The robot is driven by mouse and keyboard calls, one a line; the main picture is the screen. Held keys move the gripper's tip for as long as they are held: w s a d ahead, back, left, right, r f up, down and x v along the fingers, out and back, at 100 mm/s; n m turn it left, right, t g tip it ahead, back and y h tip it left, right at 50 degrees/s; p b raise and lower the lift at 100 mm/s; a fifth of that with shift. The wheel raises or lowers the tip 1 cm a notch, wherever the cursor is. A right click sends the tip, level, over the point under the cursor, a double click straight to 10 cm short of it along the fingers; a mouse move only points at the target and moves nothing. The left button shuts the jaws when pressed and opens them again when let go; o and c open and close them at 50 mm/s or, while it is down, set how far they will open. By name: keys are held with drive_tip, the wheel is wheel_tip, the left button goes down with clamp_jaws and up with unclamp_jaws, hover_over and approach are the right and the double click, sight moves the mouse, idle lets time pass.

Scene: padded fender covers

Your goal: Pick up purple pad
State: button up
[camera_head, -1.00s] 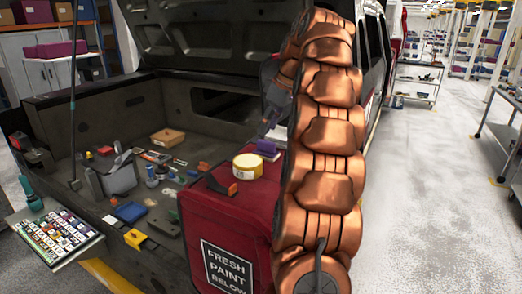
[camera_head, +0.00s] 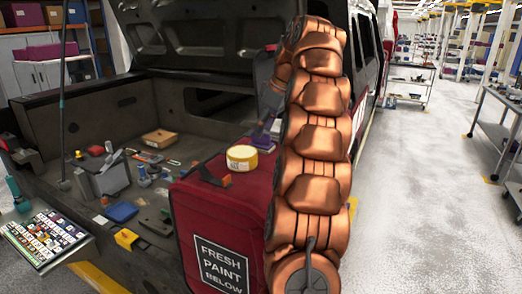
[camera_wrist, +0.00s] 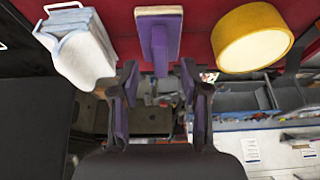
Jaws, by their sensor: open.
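The purple pad (camera_head: 264,144) lies on top of the red fender cover (camera_head: 215,203), partly hidden behind my arm in the head view. In the wrist view the purple pad (camera_wrist: 160,42) shows a purple grip on a flat tan-edged base, at the top centre. My gripper (camera_wrist: 159,78) is open, its two dark fingers with purple inner faces apart and nothing between them. The pad's grip lies just beyond the fingertips, in line with the gap. In the head view my gripper (camera_head: 262,132) is close above the pad, partly hidden by my arm.
A yellow tape roll (camera_head: 242,158) sits beside the pad; it is right of the pad in the wrist view (camera_wrist: 252,38). A folded pale cloth-like item (camera_wrist: 78,45) lies left there. Several tools and boxes crowd the truck bed.

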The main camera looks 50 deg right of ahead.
sight(261, 141)
drive_tip(key=shift+b+x, duration=0.9)
drive_tip(key=shift+x, duration=0.65)
drive_tip(key=shift+s, duration=0.1)
clamp_jaws()
